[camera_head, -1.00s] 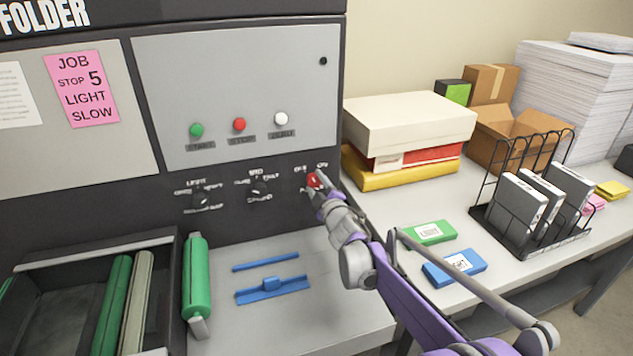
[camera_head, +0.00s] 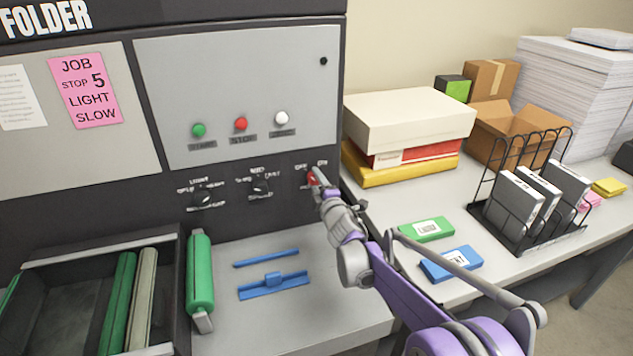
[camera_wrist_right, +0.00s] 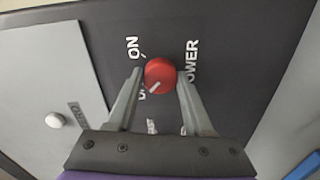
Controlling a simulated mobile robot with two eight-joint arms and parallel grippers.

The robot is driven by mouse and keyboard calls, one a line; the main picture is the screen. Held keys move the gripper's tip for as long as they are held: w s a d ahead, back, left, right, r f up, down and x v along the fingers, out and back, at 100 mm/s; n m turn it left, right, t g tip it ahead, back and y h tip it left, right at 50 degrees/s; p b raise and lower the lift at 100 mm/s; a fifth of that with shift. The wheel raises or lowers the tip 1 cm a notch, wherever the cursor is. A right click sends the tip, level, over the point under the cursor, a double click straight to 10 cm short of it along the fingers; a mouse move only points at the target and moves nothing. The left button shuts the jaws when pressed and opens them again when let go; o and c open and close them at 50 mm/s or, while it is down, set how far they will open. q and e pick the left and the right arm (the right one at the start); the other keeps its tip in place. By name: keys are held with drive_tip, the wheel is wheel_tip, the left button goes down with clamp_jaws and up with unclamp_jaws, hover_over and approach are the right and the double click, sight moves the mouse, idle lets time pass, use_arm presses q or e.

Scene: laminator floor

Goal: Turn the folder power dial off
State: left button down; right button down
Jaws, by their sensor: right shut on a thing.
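The folder power dial is a round red knob (camera_head: 311,177) at the right end of the dark lower panel. In the right wrist view the red dial (camera_wrist_right: 160,73) sits between the two grey fingers, and its white mark points to the lower left, toward lettering partly hidden by the left finger. The ON label (camera_wrist_right: 132,47) is at its upper left and the partly covered POWER label (camera_wrist_right: 191,60) at its right. My right gripper (camera_head: 315,183) is shut on the dial. My left gripper is not in view.
Two black dials (camera_head: 202,196) are left of the power dial. Green, red and white buttons (camera_head: 241,124) are above. Blue parts (camera_head: 273,284) and a green roller (camera_head: 200,270) lie below. Boxes (camera_head: 408,122) and a wire rack (camera_head: 530,225) stand on the right table.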

drive_tip(key=shift+c, duration=1.4)
unclamp_jaws()
drive_tip(key=b+v, duration=0.2)
drive_tip(key=v, duration=0.8)
drive_tip(key=shift+s+d, duration=0.15)
drive_tip(key=shift+s, duration=0.25)
